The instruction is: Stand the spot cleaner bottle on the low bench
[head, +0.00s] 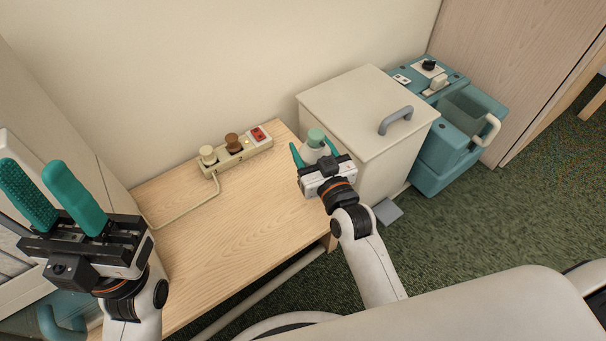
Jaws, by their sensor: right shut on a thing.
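The spot cleaner bottle (315,150) is white with a green cap, at the right end of the wooden low bench (215,235). My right gripper (314,158) is shut on it. The cap points up and the lower part of the bottle is hidden by the gripper. I cannot tell whether its base touches the bench. My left gripper (51,196) is open and empty, with its green fingers apart, at the left end of the bench.
A power strip (236,149) with plugs lies along the bench's back edge, its cord running left. A white lidded bin (365,115) stands right of the bench, close to my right gripper. Beyond it is a teal machine (446,150). The bench's middle and front are clear.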

